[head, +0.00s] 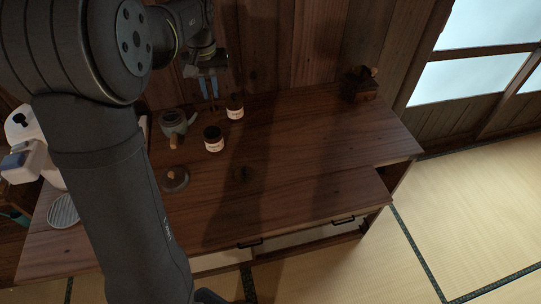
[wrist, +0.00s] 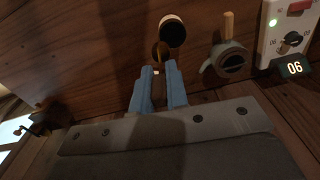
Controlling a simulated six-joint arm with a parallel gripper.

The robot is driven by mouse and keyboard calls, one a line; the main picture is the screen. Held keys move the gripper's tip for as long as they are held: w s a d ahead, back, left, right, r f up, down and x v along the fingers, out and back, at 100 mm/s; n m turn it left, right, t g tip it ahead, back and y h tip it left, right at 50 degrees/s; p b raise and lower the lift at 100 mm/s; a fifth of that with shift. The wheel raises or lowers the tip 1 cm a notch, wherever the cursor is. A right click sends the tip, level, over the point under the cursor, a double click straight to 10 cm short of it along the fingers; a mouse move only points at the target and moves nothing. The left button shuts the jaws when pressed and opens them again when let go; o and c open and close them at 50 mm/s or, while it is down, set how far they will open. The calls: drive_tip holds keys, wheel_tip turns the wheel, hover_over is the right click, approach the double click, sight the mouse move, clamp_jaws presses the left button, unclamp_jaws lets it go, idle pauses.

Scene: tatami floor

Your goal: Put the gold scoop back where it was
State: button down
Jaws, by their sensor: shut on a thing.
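My gripper (head: 211,101) points down over the back of the wooden table, between the kettle and the jars. In the wrist view its two blue fingers (wrist: 158,78) are close together on a thin thing, apparently the gold scoop (wrist: 156,73), of which only a small light bit shows between the tips. A brownish-gold rounded form (wrist: 160,49) lies just beyond the tips; I cannot tell whether it is the scoop's bowl or a jar. A labelled amber jar (head: 235,108) stands right of the fingers. A dark-lidded labelled jar (head: 213,139) stands nearer the front.
A grey kettle (head: 174,120) with a wooden handle stands left of the jars; a round dark lid (head: 175,180) lies in front. A wooden grinder (head: 358,86) is at the back right. A white machine (wrist: 292,28) stands beyond the kettle. The table's right half is mostly clear.

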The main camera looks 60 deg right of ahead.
drive_tip(key=s+d+f+m, duration=0.2)
drive_tip(key=s+f, duration=0.1)
drive_tip(key=s, duration=1)
drive_tip(key=s+d+f+m, duration=0.2)
drive_tip(key=s+f, duration=0.1)
drive_tip(key=s, duration=1)
drive_tip(key=shift+w+d+f, duration=0.5)
drive_tip(key=shift+w+f, duration=1.35)
drive_tip(key=shift+f, duration=0.05)
drive_tip(key=shift+w+d+f, duration=0.45)
drive_tip(key=shift+w+f, duration=1.4)
drive_tip(key=shift+w, duration=0.05)
drive_tip(key=shift+w+d+f, duration=0.5)
drive_tip(key=shift+w+f, duration=1.35)
drive_tip(key=shift+f, duration=0.05)
drive_tip(key=shift+f, duration=0.1)
drive_tip(key=c, duration=1.8)
unclamp_jaws()
drive_tip(key=shift+f, duration=0.1)
drive_tip(key=o, duration=0.4)
